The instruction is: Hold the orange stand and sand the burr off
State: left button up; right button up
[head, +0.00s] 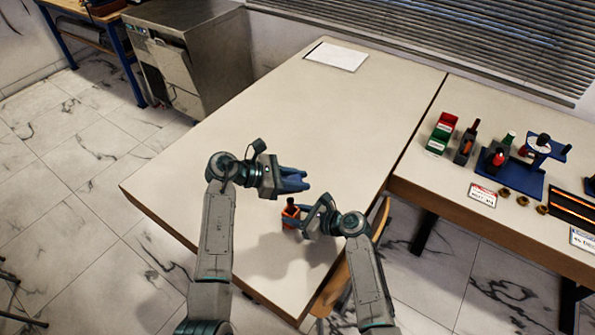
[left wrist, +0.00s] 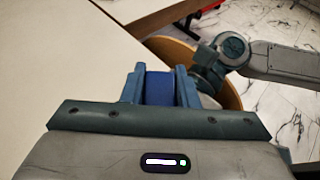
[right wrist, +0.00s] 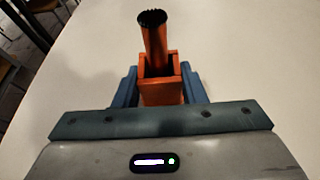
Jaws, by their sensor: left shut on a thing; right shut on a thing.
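The orange stand (head: 290,215) is upright near the front edge of the table. An orange tube with a dark, rough upper end stands in it; the tube (right wrist: 154,42) rises clear of the fingers in the right wrist view. My right gripper (head: 302,219) is shut on the stand, which also shows in the right wrist view (right wrist: 160,92). My left gripper (head: 294,181) is shut on a blue block (left wrist: 160,87), held above the table just behind the stand and apart from the tube. The block's underside is hidden.
A white sheet (head: 337,56) lies at the far end of the table. A second table at right carries green and red bins (head: 441,131), a blue fixture (head: 515,182), several brass rings (head: 503,192) and a label card (head: 482,195). The table's middle is clear.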

aim_at(292, 201)
pick_arm(q)
jog(key=shift+f, duration=2)
jog(key=shift+f, duration=0.6)
jog(key=shift+d, duration=0.1)
jog(key=shift+w+d, duration=0.1)
jog(key=shift+d, duration=0.6)
jog(key=shift+a+f, duration=0.1)
jog(key=shift+s+a+f, duration=0.1)
jog(key=shift+s+a, duration=0.05)
jog(key=shift+a, duration=0.65)
jog(key=shift+s+a, duration=0.15)
jog(key=shift+a, duration=0.6)
jog(key=shift+d, duration=0.1)
